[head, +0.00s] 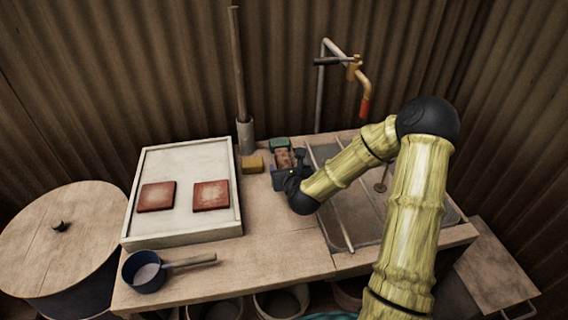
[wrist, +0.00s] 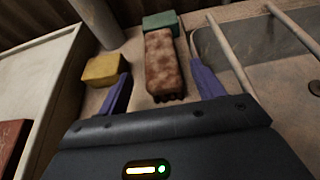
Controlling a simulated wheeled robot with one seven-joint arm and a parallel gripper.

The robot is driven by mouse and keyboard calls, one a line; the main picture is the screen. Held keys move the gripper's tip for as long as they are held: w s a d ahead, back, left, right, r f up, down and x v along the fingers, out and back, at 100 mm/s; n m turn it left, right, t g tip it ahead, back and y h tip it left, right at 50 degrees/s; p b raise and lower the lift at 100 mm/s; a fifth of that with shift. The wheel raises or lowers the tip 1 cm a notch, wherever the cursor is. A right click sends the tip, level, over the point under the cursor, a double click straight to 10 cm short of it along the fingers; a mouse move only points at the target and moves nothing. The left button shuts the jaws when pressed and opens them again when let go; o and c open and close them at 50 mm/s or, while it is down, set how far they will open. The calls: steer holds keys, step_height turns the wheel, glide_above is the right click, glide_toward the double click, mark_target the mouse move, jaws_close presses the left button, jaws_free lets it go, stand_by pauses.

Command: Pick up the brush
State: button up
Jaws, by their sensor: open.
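The brush appears to be the worn reddish-brown block (wrist: 163,62) with dark bits along its near end, lying on the table in the wrist view. It also shows in the head view (head: 285,158), partly hidden by my gripper. My gripper (wrist: 161,82) is open, with one purple-blue finger on each side of the brown block's near part. I see a gap on both sides, and nothing is held. In the head view my gripper (head: 287,174) is low over the table, close to the block.
A green block (wrist: 161,20) sits at the brown block's far end. A yellow block (wrist: 103,70) lies left of my left finger. A white-rimmed tray (head: 183,236) with two red tiles stands left, a sink (head: 348,213) with rails right. A blue pan (head: 144,271) is in front.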

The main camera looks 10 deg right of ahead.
mark_target(285, 162)
steer(key=x, duration=0.5)
steer(key=shift+w+d, duration=0.1)
steer(key=shift+d, duration=0.05)
steer(key=shift+c, duration=0.5)
steer(key=shift+w, duration=0.1)
steer(key=c, duration=1)
steer(key=shift+d+r, duration=0.15)
steer(key=shift+d, duration=0.05)
steer(key=shift+a+r, duration=0.2)
step_height(285, 162, up, 9)
steer(key=shift+r+p, duration=0.25)
steer(key=shift+p, duration=0.5)
